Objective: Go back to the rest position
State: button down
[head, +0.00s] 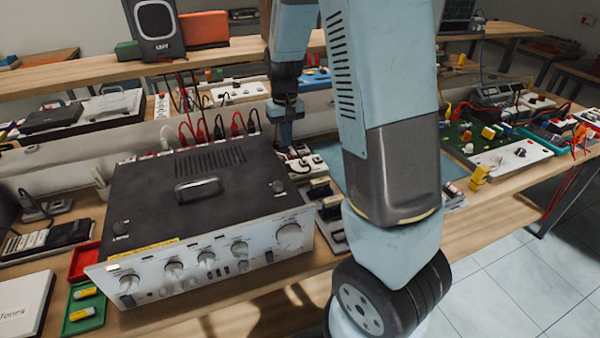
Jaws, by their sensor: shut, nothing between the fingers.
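My gripper (287,109) hangs at the end of my arm, pointing down behind the back right corner of the amplifier. It is shut and I see nothing held in it. The black amplifier (150,195) with a silver knobbed front stands on the wooden bench, with black and red plugs along its back edge. My arm's pale blue links cross the middle right of the head view and hide part of the bench.
A speaker (156,28) stands on the raised shelf (100,68) at the back. A green circuit board (462,138) with several parts lies on the bench to the right. Red and green trays (84,262) sit left of the amplifier. Tiled floor (510,290) is clear at lower right.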

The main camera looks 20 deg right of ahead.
dwell(0.3)
jog(key=s+r+t+y, duration=0.1)
jog(key=s+r+t, duration=0.2)
jog(key=s+r, duration=0.95)
jog(key=s+r+t, duration=0.1)
jog(key=s+r, duration=0.3)
jog(key=s, duration=0.2)
jog(key=s+r+t+h, duration=0.1)
jog(key=s+r, duration=0.3)
jog(key=s, duration=0.3)
jog(key=shift+s+a+t, duration=0.25)
jog(key=shift+a+t, duration=0.05)
jog(key=shift+a, duration=0.15)
